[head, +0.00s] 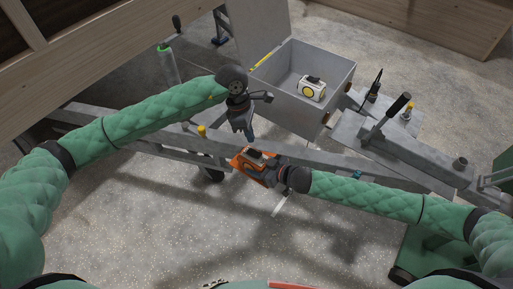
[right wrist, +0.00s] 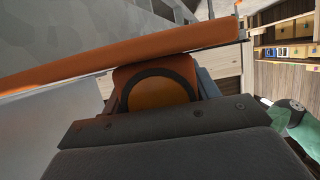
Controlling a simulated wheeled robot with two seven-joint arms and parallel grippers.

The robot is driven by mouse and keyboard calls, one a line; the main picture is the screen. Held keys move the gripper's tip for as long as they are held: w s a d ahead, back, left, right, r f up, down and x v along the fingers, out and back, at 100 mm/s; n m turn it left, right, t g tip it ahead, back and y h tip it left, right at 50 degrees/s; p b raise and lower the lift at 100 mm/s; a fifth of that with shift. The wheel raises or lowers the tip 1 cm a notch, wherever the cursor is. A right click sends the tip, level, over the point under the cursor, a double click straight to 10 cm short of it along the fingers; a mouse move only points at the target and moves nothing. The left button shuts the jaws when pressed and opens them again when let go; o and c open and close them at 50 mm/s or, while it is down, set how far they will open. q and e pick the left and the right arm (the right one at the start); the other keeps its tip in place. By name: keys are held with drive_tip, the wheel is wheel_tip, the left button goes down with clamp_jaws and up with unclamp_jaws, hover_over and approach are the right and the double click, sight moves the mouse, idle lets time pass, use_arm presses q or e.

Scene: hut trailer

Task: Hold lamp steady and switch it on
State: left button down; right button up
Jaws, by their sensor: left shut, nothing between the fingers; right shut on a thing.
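An orange lamp (head: 240,160) is at the tip of my right gripper (head: 266,170), close to the grey trailer drawbar in the head view. My right gripper is shut on it. In the right wrist view the lamp shows an amber round face with a dark ring (right wrist: 160,93), under a long orange edge. Its switch cannot be made out, nor whether it is lit. My left gripper (head: 243,132) is shut and empty, pointing down just above and left of the lamp, apart from it.
An open grey box (head: 335,80) stands behind the drawbar (head: 330,162); a white block with a yellow round face (head: 312,90) lies in it. A black-handled lever (head: 398,106) rises at right. A wooden wall (head: 110,55) stands at upper left. The front floor is clear.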

sight(260, 155)
use_arm(q)
wheel_tip(260, 155, up, 6)
drive_tip(key=w+a+n+h, duration=0.1)
drive_tip(key=w+a+n, duration=0.1)
drive_tip(key=n, duration=1)
drive_tip(key=shift+w+a+f+n+g, duration=0.2)
drive_tip(key=shift+w+n+g, duration=0.1)
drive_tip(key=shift+w+g, duration=0.1)
drive_tip(key=shift+f, duration=0.1)
drive_tip(key=x, duration=1.3)
drive_tip(key=shift+s+d+f, duration=0.15)
drive_tip(key=shift+d+f, duration=0.15)
